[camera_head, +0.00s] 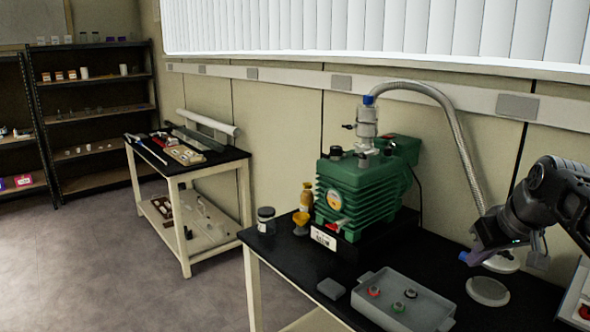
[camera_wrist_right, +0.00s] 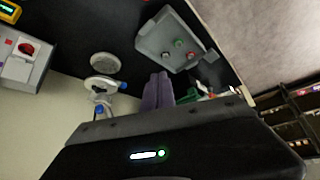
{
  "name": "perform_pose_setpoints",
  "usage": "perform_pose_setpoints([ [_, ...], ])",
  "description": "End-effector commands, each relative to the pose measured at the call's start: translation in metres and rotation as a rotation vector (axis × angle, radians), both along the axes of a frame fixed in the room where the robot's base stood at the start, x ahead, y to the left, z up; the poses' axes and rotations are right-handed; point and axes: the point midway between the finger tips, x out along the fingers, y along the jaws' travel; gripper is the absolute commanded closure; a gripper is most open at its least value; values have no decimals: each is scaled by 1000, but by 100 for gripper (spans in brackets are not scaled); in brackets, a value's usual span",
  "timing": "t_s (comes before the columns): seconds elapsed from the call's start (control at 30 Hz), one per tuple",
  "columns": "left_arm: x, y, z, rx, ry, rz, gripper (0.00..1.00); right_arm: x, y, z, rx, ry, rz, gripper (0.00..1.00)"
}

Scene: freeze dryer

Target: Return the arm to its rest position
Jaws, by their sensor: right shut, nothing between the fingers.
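My right arm enters the head view from the right edge. Its gripper (camera_head: 474,250) hangs above the right part of the black bench. The purple-grey fingers (camera_wrist_right: 158,92) lie together in the right wrist view, shut with nothing between them. A pale flange with a blue piece (camera_wrist_right: 103,84) is beside the fingers in the wrist view; the gripper partly covers this area in the head view. A round grey disc (camera_head: 488,291) lies on the bench below the gripper. My left gripper is not in view.
A green vacuum pump (camera_head: 345,195) stands on the bench, with a metal hose (camera_head: 445,110) arching to the right. A grey tray (camera_head: 385,318) holds small coloured-topped items. A device with a red button (camera_head: 583,312) is at the right edge. A second table (camera_head: 190,180) and shelves stand behind.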

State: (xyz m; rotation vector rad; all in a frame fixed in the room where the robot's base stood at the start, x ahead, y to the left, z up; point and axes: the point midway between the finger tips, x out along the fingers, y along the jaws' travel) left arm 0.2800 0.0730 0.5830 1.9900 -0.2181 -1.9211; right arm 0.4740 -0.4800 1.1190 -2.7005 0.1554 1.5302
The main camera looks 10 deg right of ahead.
Motion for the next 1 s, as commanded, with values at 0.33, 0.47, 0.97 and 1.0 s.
perform_pose_setpoints([
  [0.33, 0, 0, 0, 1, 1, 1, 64, 87, 49, -84, 52, -147, -39, 100],
  [0.47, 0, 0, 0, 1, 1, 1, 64, 114, 96, -159, 110, -157, -41, 100],
  [0.97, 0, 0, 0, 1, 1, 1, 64, -22, 322, -461, 364, 117, -36, 100],
  [1.0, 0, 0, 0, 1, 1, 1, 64, -46, 336, -476, 379, 161, -30, 100],
])
